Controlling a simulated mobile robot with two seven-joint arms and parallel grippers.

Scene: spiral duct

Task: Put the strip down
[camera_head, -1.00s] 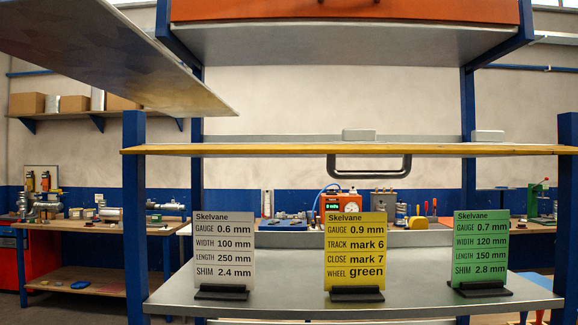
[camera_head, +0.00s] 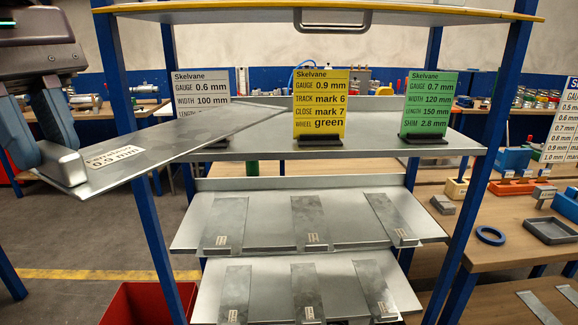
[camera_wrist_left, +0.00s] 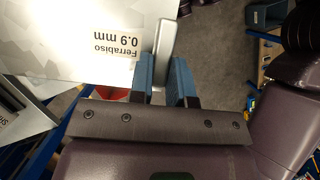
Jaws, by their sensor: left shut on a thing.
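The strip (camera_head: 190,142) is a long grey metal sheet labelled "Ferrabiso 0.9 mm", with a pale grip block (camera_head: 62,164) on its near left end. My left gripper (camera_head: 44,152) is shut on this block at the left of the head view. The sheet runs right and away, and its far end overlaps the sign shelf (camera_head: 370,147) and hides part of the white 0.6 mm card (camera_head: 201,90). I cannot tell whether it touches the shelf. The left wrist view shows the fingers (camera_wrist_left: 163,68) around the block and the labelled sheet (camera_wrist_left: 70,40). My right gripper is not in view.
A yellow 0.9 mm card (camera_head: 320,95) and a green 0.7 mm card (camera_head: 430,100) stand on the sign shelf. Two lower shelves (camera_head: 268,238) (camera_head: 272,290) hold several metal strips. A blue post (camera_head: 140,190) stands close by the sheet. A red bin (camera_head: 150,303) is below.

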